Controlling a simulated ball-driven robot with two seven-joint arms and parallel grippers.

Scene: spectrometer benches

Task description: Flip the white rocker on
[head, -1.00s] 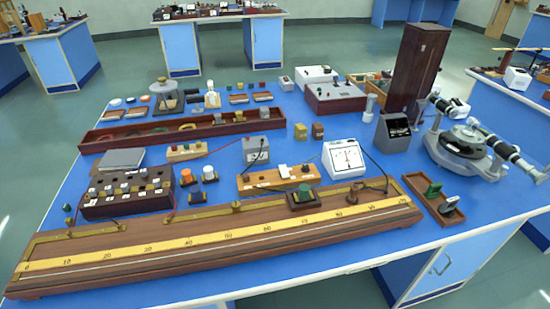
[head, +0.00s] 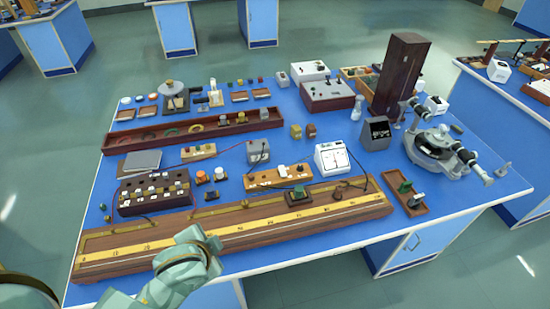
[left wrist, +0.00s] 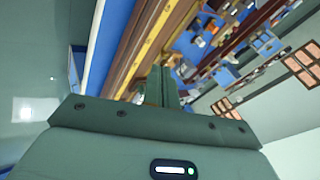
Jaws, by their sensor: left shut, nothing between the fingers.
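A small white rocker (head: 281,170) sits on a light wooden board (head: 262,181), between a dark knob and a brass-coloured fitting. The board lies behind the long metre bridge (head: 240,229), near the middle of the bench. My left arm comes in from the bottom left in the head view, with its wrist over the front edge of the metre bridge. My left gripper (left wrist: 160,85) shows in the left wrist view with its fingers shut and empty. It is well apart from the rocker, to its front left. My right gripper is not in view.
A green-topped block (head: 297,193) stands on the metre bridge in front of the wooden board. A white meter (head: 331,158) stands right of the board, with dark wires nearby. A dark box of switches (head: 154,194) stands to the left.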

